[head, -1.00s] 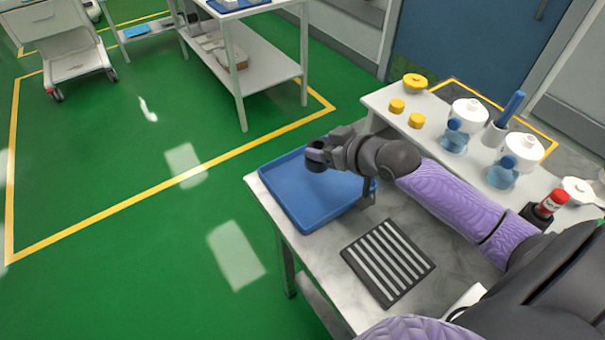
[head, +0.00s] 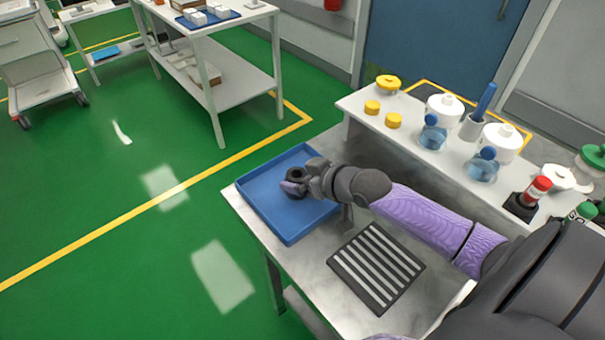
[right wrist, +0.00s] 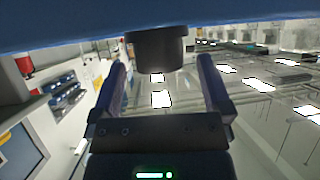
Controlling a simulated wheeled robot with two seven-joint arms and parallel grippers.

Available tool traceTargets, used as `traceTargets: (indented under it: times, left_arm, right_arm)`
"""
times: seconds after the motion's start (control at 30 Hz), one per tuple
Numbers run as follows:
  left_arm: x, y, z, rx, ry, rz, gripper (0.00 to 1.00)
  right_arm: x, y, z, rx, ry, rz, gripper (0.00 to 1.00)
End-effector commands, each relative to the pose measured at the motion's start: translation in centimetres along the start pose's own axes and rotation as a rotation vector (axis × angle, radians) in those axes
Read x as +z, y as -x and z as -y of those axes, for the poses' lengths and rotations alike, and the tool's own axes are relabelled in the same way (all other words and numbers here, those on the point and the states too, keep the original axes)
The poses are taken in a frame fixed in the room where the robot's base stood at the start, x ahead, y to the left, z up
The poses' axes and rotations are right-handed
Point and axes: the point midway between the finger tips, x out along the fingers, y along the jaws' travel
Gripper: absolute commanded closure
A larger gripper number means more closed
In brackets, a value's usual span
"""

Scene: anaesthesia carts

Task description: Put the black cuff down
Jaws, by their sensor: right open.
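The black cuff (head: 296,174) is a short dark ring at the end of my right arm, over the blue tray (head: 250,202) on the near table. In the right wrist view the cuff (right wrist: 157,48) stands upside down in the picture against the blue tray surface (right wrist: 70,33) and seems to touch it. My right gripper (right wrist: 161,70) is open, its two fingers spread on either side of the cuff with gaps between. In the head view the right gripper (head: 293,186) partly hides the cuff and the tray's far right corner. My left gripper is not in view.
A black striped mat (head: 376,266) lies beside the tray. A raised white shelf behind holds yellow lids (head: 388,84), white jars (head: 444,108), blue-topped bottles (head: 483,165) and a red-capped vial (head: 535,190). The tray's left and front parts are bare.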

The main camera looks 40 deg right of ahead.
Motion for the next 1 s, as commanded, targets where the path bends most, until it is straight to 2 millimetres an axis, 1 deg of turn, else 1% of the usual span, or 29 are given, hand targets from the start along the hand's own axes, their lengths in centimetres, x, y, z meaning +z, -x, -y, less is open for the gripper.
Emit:
traceTargets:
  times: [0.13, 0.23, 0.37, 0.5, 0.6, 0.7, 0.83, 1.0]
  left_arm:
    - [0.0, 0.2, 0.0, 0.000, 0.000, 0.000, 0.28]
    - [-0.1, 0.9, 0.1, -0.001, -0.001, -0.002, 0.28]
    - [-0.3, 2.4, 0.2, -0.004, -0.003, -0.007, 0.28]
    - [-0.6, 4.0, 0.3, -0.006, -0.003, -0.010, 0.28]
    - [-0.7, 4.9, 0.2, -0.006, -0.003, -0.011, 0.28]
    - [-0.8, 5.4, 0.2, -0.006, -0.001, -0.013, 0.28]
    - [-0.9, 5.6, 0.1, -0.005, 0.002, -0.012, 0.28]
    - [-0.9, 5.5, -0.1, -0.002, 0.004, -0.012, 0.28]
  right_arm:
    - [-0.3, 0.1, 0.0, 0.000, 0.000, -0.001, 0.01]
    - [-0.4, 1.4, 0.0, 0.001, -0.001, 0.001, 0.01]
    - [-0.5, 4.4, 0.0, 0.000, 0.001, 0.004, 0.01]
    - [-0.6, 7.9, 0.0, 0.000, 0.001, 0.004, 0.01]
    - [-0.6, 9.9, 0.0, -0.001, 0.001, 0.003, 0.01]
    - [-0.4, 11.2, 0.0, -0.001, -0.001, 0.002, 0.01]
    - [-0.3, 12.1, 0.0, -0.001, -0.001, 0.000, 0.01]
    - [-0.2, 12.1, 0.0, -0.001, -0.001, -0.001, 0.01]
